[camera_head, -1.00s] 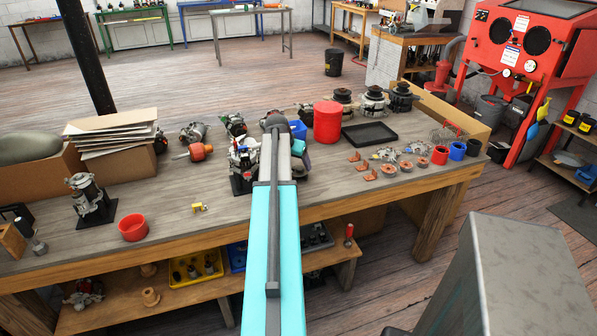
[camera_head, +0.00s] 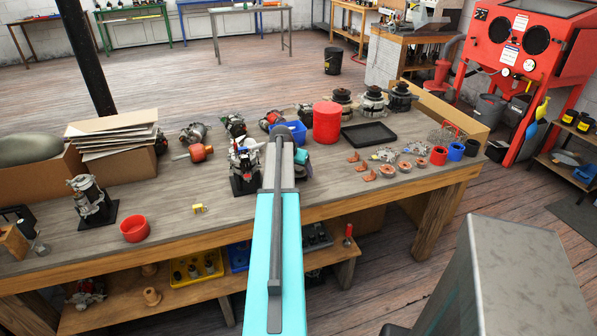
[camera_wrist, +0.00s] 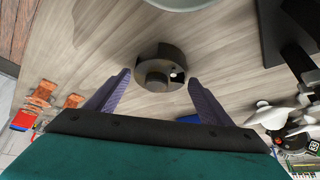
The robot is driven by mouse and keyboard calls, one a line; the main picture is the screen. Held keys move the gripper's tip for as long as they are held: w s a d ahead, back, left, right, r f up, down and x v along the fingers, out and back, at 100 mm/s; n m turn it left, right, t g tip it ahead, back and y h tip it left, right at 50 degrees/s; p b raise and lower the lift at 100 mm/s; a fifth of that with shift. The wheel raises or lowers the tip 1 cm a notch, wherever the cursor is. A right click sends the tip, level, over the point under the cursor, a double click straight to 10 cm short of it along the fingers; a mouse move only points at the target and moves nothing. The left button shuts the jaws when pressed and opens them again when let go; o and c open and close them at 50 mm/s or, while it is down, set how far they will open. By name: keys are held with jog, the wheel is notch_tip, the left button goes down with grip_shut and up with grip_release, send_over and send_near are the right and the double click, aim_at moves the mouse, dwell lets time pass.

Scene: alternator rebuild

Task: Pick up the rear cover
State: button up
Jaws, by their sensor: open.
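A dark, round, cup-like part with a raised round centre, which looks like the rear cover (camera_wrist: 173,55), lies on the wooden bench top in the wrist view. My gripper (camera_wrist: 159,77) is open, with one purple-grey finger on each side of the near part of it. The fingertips look apart from the cover; their height above the bench is hard to tell.
In the head view an alternator on a black stand (camera_head: 244,170) is close left of my arm.

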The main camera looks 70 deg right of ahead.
aim_at(298, 168)
jog(key=shift+c, duration=0.2)
dwell(0.4)
jog(key=c, duration=0.9)
jog(key=shift+r+b, duration=1.05)
jog(key=shift+r, duration=3.9)
